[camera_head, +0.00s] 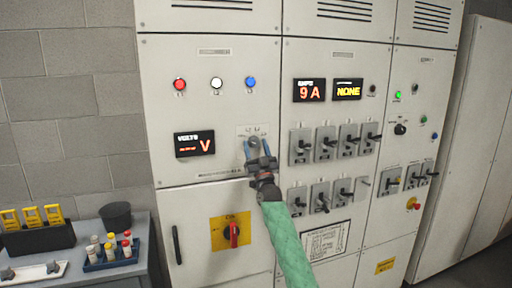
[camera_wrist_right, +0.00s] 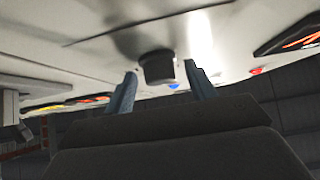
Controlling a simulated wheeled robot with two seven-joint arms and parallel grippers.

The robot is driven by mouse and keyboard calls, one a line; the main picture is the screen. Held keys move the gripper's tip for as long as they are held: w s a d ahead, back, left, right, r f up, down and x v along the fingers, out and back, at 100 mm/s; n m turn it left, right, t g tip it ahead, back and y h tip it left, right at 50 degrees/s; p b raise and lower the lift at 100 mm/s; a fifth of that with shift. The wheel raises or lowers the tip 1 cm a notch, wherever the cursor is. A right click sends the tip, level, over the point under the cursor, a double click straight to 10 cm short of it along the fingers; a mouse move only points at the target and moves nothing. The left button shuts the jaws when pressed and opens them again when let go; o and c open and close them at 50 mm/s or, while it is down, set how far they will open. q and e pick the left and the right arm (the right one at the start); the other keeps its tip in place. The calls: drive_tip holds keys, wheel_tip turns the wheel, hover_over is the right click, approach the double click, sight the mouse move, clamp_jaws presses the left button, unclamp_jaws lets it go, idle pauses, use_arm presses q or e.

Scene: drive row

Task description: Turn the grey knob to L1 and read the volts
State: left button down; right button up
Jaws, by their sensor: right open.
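The grey knob (camera_wrist_right: 157,67) shows dark in the right wrist view, on the cabinet face between the tips of my right gripper (camera_wrist_right: 161,70). A finger stands on each side of it with a gap, and I cannot tell how deep the knob sits between them. In the head view my right gripper (camera_head: 254,146) is open at the selector, largely hiding the knob and its pointer. The small labels above it are too small to read. The volts display (camera_head: 194,143) to its left shows small orange marks, perhaps dashes, and a large V. My left gripper is not in view.
Red (camera_head: 180,84), white (camera_head: 217,82) and blue (camera_head: 251,82) lamps sit above. An amps display (camera_head: 309,90) reads 9 A; another display (camera_head: 347,89) reads NONE. Several lever switches (camera_head: 325,143) project at right. A red-yellow rotary switch (camera_head: 232,232) is below. A cart (camera_head: 132,262) stands lower left.

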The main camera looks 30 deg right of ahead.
drive_tip(key=c, duration=0.8)
drive_tip(key=shift+c, duration=0.2)
